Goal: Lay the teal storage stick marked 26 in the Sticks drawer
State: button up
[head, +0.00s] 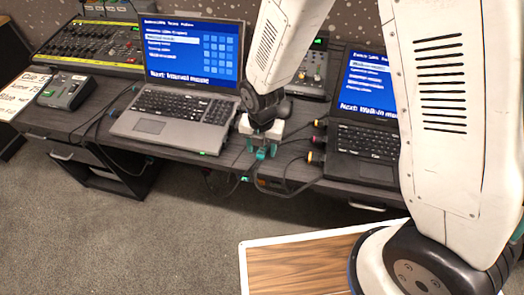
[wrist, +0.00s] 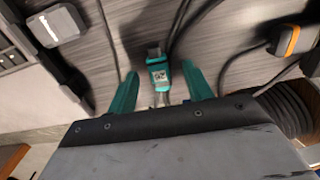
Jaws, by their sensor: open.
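A teal storage stick (wrist: 160,75) with a metal plug end and a small white label lies on the grey wood desk top in the wrist view. The label is too small to read surely. My gripper (wrist: 162,92) is open, with one teal finger on each side of the stick and a gap at both sides. In the head view my gripper (head: 262,150) is low over the desk's front edge, between the two laptops. The stick is not clearly seen there. Drawer fronts with handles show under the desk (head: 62,157), but I cannot read a Sticks label.
A left laptop (head: 185,105) and a right laptop (head: 365,145) flank my gripper. Cables with coloured plugs (head: 317,140) lie close by; an orange-banded plug (wrist: 290,42) and a pale plug (wrist: 60,25) show too. A wood-topped surface (head: 300,262) stands in front. Carpet lies between.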

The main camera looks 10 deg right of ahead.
grip_shut()
jog(key=shift+r, duration=0.1)
